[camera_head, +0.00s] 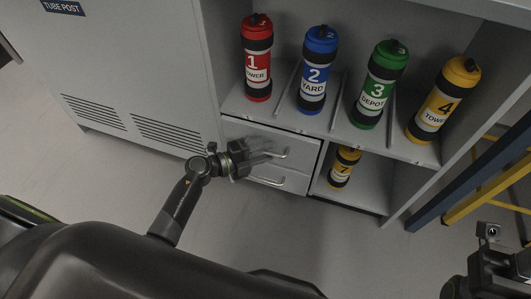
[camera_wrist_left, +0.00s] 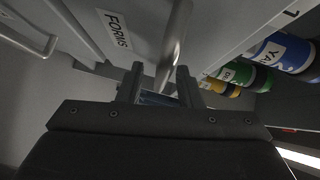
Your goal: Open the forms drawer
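The forms drawer (camera_head: 305,147) is the upper of two grey drawers under the shelf, and its front looks flush with the cabinet. Its FORMS label (camera_wrist_left: 118,31) shows in the left wrist view beside its bar handle (camera_wrist_left: 176,38). The handle also shows in the head view (camera_head: 281,155). My left gripper (camera_head: 264,158) is at this handle. In the wrist view its two fingers (camera_wrist_left: 160,80) are apart, with the handle bar running between them; I cannot tell whether they touch it. My right gripper (camera_head: 490,258) is partly visible at the lower right; its fingers are unclear.
The lower drawer's handle (camera_head: 268,181) is just below. Red (camera_head: 257,58), blue (camera_head: 315,70), green (camera_head: 379,85) and yellow (camera_head: 440,102) canisters stand on the shelf. Canister 7 (camera_head: 343,167) is in the compartment beside the drawers. Floor (camera_head: 300,235) before the drawers looks clear.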

